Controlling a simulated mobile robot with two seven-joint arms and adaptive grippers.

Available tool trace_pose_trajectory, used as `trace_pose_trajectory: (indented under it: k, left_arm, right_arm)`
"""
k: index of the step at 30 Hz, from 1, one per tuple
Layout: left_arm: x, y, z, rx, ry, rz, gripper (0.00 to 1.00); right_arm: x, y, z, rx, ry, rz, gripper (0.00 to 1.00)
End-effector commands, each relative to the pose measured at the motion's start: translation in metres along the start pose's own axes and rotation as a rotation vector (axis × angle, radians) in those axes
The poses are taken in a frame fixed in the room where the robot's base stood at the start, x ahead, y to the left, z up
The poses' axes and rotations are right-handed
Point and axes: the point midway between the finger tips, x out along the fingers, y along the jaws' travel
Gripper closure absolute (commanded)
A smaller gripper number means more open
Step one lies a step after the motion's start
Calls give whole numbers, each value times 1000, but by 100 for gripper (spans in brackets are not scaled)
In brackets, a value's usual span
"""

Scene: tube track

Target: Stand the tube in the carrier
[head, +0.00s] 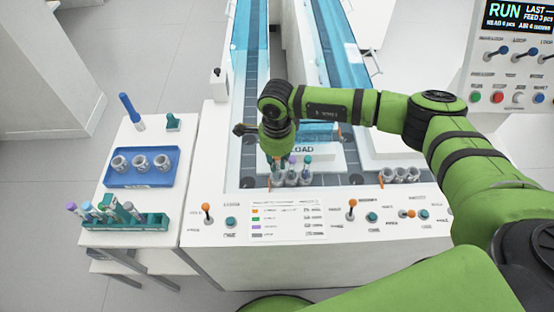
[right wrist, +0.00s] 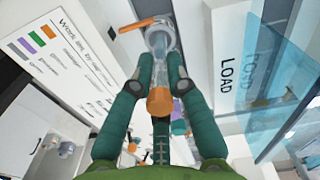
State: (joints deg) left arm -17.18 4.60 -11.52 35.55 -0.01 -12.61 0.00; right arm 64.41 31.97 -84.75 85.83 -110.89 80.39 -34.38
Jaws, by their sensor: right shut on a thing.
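My right gripper (head: 277,160) points down over the near end of the left lane. In the right wrist view its teal fingers (right wrist: 160,75) are shut around a clear tube with an orange cap (right wrist: 160,101). The tube's far end lines up with a grey ring-shaped carrier (right wrist: 160,37); I cannot tell how deep it sits in it. My left gripper is out of view.
A side table at left holds a blue tray (head: 112,181) with grey carriers, a teal rack (head: 150,222) with several tubes, and a blue-capped tube (head: 128,106). Switches (head: 352,205) line the console's front. A LOAD sign (right wrist: 228,72) is near the gripper. More carriers (head: 399,174) stand right.

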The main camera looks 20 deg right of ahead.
Motion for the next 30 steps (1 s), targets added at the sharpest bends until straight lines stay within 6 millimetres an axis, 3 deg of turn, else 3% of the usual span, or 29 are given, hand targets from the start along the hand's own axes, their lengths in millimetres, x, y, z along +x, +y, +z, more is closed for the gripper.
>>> trace_pose_trajectory:
  k: [15,16,18,30]
  left_arm:
    - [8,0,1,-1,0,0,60]
    - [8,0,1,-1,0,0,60]
    - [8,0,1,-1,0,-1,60]
    - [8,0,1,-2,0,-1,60]
  right_arm:
    - [6,0,0,1,0,0,100]
    - [6,0,0,1,0,0,80]
    - [6,0,0,0,0,0,56]
    - [7,0,0,0,0,0,56]
